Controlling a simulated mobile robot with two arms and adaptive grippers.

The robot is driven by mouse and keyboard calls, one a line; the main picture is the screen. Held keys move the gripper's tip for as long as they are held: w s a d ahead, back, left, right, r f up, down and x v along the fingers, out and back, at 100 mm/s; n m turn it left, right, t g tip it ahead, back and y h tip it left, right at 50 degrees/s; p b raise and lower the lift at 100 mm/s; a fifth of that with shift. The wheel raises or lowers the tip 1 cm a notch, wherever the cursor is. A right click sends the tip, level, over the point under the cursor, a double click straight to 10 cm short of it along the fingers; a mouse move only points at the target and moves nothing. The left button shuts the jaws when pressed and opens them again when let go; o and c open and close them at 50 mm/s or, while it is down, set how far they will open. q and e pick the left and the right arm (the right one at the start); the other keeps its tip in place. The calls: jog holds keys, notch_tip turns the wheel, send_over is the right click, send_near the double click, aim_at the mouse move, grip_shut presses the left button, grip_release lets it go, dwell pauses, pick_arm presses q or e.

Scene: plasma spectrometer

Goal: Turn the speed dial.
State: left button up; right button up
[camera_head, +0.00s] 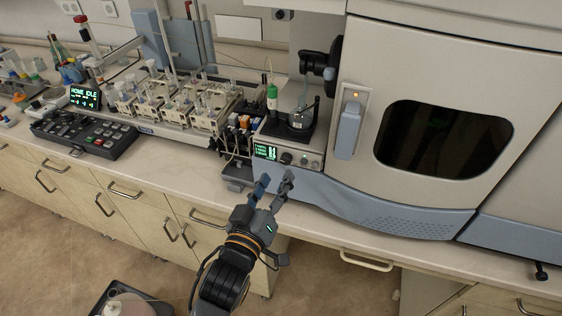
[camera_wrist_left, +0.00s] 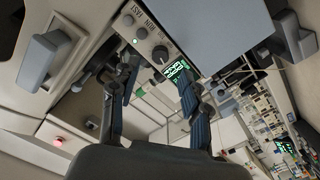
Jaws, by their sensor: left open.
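The speed dial (camera_head: 286,157) looks like the dark round knob beside the green display (camera_head: 265,151) on the small pump's front panel. In the left wrist view the knob (camera_wrist_left: 160,54) shows with a pointer mark, just beyond and between the fingertips, beside the lit display (camera_wrist_left: 176,69). My left gripper (camera_head: 275,184) is open and empty, in front of and a little below the panel in the head view. Its two fingers (camera_wrist_left: 157,82) stand apart in the left wrist view, with no clear contact with the knob. My right gripper is in neither view.
Smaller switches (camera_wrist_left: 129,19) and a green light sit along the same panel. A large cabinet with a dark window (camera_head: 440,138) stands right of the pump. Vial racks (camera_head: 190,105) and a keypad box (camera_head: 83,133) are to the left. The bench front (camera_head: 150,165) is bare.

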aim_at(284, 162)
pick_arm(q)
jog(key=x, duration=0.5)
jog(key=shift+p, duration=0.4)
jog(key=shift+s, duration=0.1)
jog(key=shift+a, duration=0.1)
grip_shut()
